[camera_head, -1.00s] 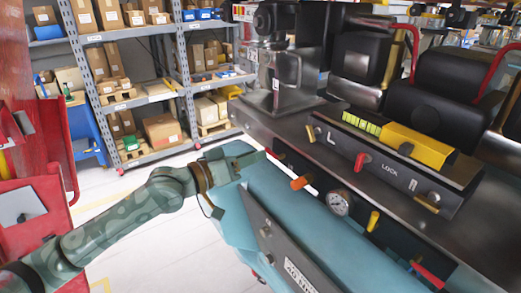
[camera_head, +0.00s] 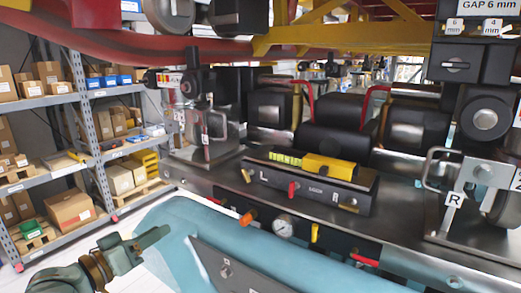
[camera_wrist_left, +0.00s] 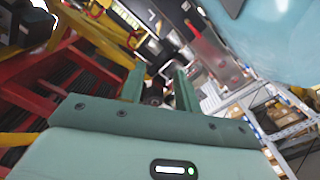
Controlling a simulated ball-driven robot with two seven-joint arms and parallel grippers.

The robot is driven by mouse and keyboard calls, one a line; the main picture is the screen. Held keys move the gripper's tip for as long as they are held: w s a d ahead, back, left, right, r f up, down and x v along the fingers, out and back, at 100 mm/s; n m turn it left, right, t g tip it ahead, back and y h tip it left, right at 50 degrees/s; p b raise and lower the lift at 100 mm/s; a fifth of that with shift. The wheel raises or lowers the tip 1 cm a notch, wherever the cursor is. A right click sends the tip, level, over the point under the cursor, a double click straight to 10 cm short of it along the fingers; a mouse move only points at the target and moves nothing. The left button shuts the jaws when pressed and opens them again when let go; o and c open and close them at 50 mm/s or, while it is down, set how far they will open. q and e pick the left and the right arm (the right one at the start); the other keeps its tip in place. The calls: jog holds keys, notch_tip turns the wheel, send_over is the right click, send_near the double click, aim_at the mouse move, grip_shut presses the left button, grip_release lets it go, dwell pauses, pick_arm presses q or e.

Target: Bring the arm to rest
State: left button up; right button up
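My left arm comes in at the lower left of the head view, and its green gripper (camera_head: 152,238) points right, in front of the pale blue body of the coaster car. A gap shows between the gripper and the dark control panel. In the left wrist view the two green fingers (camera_wrist_left: 158,82) stand apart with nothing between them, so the gripper is open and empty. My right gripper is in neither view.
Shelving with boxes (camera_head: 71,208) stands at the left. A red and yellow frame (camera_head: 350,38) crosses overhead.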

pick_arm(q)
jog(key=w+a+f+m+y+b, duration=0.1)
jog(key=w+a+f+y+b, duration=0.15)
jog(key=a+f, duration=0.55)
jog(key=w+a+f+y+b, duration=0.1)
jog(key=a+f+y, duration=0.35)
jog(key=f, duration=0.55)
jog(key=s+a+f+m+g+y+b, duration=0.1)
jog(key=s+a+f+g+y+b, duration=0.15)
jog(key=f, duration=1.15)
jog(key=s+a+f+g+y+b, duration=0.1)
jog(key=s+a+f+b, duration=0.25)
jog(key=f, duration=1.05)
jog(key=s+d+f+m+g+b, duration=0.1)
jog(key=s+f+g+b, duration=0.25)
jog(key=s+f, duration=0.75)
jog(key=s+d+f+g+b, duration=0.2)
jog(key=s+f+b, duration=0.2)
jog(key=s+f, duration=0.75)
jog(key=s+d+f+g+b, duration=0.2)
jog(key=s+d+f+b, duration=0.3)
jog(key=s+f, duration=0.6)
jog(key=s+d+f+g+b, duration=0.3)
jog(key=s+d+f+b, duration=0.3)
jog(key=s+f, duration=0.5)
jog(key=s+d, duration=0.1)
jog(key=s, duration=0.1)
jog(key=shift+s+f, duration=0.35)
jog(key=shift+f, duration=0.05)
